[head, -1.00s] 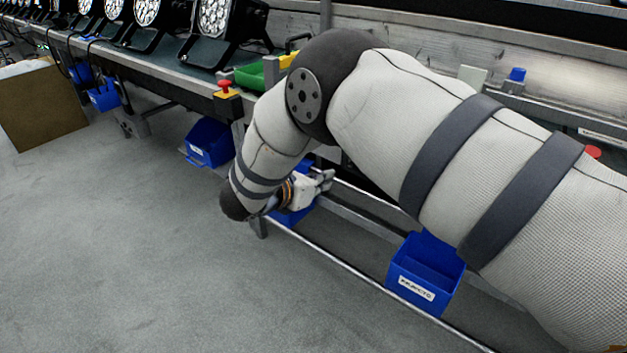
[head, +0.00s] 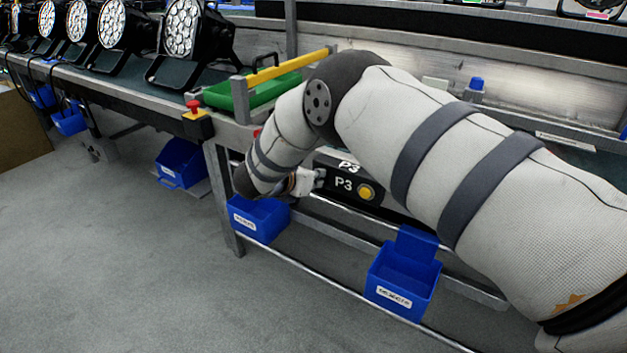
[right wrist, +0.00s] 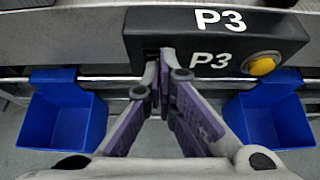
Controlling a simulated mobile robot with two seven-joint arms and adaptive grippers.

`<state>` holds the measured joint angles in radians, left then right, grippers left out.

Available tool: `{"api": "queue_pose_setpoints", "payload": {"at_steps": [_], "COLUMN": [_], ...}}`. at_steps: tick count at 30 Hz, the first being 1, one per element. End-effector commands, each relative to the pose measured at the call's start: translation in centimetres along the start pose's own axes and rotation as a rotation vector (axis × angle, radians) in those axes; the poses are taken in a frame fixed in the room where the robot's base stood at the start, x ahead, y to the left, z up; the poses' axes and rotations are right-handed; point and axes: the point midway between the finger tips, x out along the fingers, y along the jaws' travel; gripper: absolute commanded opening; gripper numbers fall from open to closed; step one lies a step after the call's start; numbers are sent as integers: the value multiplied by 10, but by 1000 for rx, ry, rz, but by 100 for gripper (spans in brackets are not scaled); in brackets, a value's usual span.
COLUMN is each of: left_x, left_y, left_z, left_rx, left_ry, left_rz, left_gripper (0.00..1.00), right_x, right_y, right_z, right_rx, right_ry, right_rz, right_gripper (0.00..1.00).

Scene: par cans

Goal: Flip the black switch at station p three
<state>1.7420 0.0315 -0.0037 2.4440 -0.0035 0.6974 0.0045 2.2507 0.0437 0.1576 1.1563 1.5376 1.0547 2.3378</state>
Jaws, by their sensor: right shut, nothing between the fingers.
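The black P3 station box (head: 345,197) hangs under the bench edge, with a round yellow button (head: 366,192) at its right. In the right wrist view the box (right wrist: 285,28) fills the top, with the yellow button (right wrist: 261,64) right of the fingers. My right gripper (head: 318,179) is shut and empty, at the left part of the box. In the right wrist view its fingertips (right wrist: 164,58) meet in front of a dark recess in the box face; whether they touch it I cannot tell. The black switch is not distinguishable; the fingers cover that spot. My left gripper is not in view.
Blue bins (head: 258,219) and (head: 402,281) hang on the lower rail, either side below the box. A green tray (head: 262,92) and a red emergency button (head: 194,106) are on the bench at left. Stage lights (head: 187,40) stand farther back.

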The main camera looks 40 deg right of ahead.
Motion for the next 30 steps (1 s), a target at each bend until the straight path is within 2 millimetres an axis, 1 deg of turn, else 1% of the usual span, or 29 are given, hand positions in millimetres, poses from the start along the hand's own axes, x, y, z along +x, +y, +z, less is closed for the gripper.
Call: {"api": "queue_pose_setpoints", "payload": {"at_steps": [8, 18, 30], "left_x": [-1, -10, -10], "left_y": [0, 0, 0], "left_z": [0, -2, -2], "left_rx": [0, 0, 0], "left_ry": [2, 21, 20], "left_rz": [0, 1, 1], "left_gripper": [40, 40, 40], "right_x": [-2, -10, -8], "right_y": [0, 0, 0], "right_z": [0, 14, 13], "right_rx": [-2, 1, -1], "right_ry": [-3, -4, -3], "right_rz": [1, 1, 0], "right_gripper": [0, 0, 0]}}
